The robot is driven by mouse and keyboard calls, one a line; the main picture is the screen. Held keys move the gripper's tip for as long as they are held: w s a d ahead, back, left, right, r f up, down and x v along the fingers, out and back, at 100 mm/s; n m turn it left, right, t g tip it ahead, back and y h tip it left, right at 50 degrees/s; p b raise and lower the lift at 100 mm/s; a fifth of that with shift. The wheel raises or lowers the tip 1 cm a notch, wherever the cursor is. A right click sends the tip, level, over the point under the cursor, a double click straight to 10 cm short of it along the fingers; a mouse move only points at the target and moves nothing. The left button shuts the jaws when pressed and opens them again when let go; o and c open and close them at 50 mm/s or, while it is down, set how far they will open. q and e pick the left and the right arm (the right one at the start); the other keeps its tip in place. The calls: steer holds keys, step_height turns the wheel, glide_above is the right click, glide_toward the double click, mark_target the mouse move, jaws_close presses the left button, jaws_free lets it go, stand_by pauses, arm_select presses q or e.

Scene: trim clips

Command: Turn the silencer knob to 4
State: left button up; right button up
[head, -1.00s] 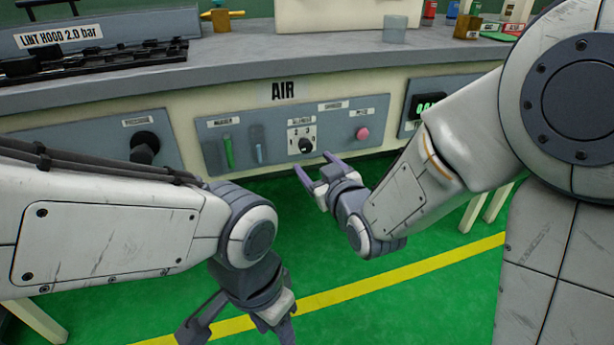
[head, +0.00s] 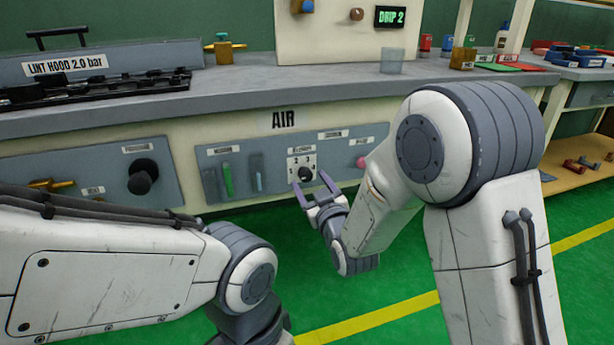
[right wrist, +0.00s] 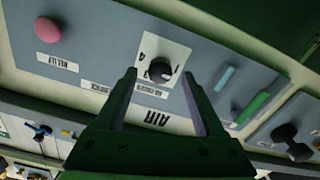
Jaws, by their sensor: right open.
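The silencer knob (head: 305,174) is a small black knob on a white plate with numbers, on the grey panel under the AIR sign. It also shows in the right wrist view (right wrist: 160,69). The number its pointer marks is too small to read surely. My right gripper (head: 313,184) is open, its two fingers pointing at the panel just below and in front of the knob. In the right wrist view its fingertips (right wrist: 159,76) lie on either side of the knob, with nothing gripped. Contact cannot be told. My left gripper is out of view below the frame.
A pink button (right wrist: 47,29) sits on the same panel, beyond a green gauge (head: 228,180) and a blue gauge (head: 256,172) on the other side. A large black knob (head: 142,177) is on the left panel. The bench top (head: 240,86) overhangs the panels.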

mark_target(307, 178)
steer(key=shift+x, duration=1.6)
steer(key=shift+c, duration=0.3)
jaws_close()
